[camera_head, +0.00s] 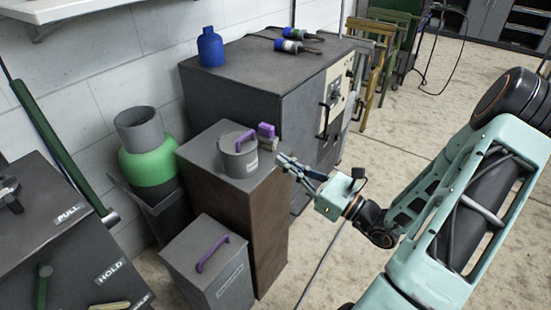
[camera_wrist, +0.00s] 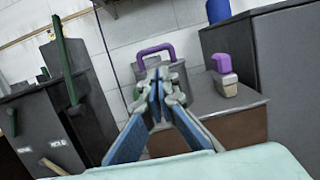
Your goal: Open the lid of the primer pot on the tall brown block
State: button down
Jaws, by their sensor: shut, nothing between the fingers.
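The primer pot (camera_head: 238,162) is a grey round pot with a purple arched handle (camera_head: 246,140) on its lid. It stands on top of the tall brown block (camera_head: 268,215), and the lid looks closed. My gripper (camera_head: 281,158) is shut and empty, just right of the pot in the head view and apart from it. In the wrist view my gripper (camera_wrist: 158,72) points at the pot, and its fingers hide much of the pot body. The purple handle (camera_wrist: 153,52) shows above the fingertips.
A purple-topped small item (camera_head: 267,136) stands beside the pot on the block. A lower grey box with a purple handle (camera_head: 210,255) stands in front. A dark cabinet (camera_head: 255,85) with a blue bottle (camera_head: 210,47) is behind. A green cylinder (camera_head: 150,165) is left.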

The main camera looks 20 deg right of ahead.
jog(key=b+x, duration=0.1)
jog(key=x, duration=0.7)
jog(key=shift+w+a, duration=0.2)
jog(key=shift+a, duration=0.05)
jog(key=shift+r, duration=0.15)
jog(key=shift+r+g+p, duration=0.3)
jog(key=shift+p, duration=0.5)
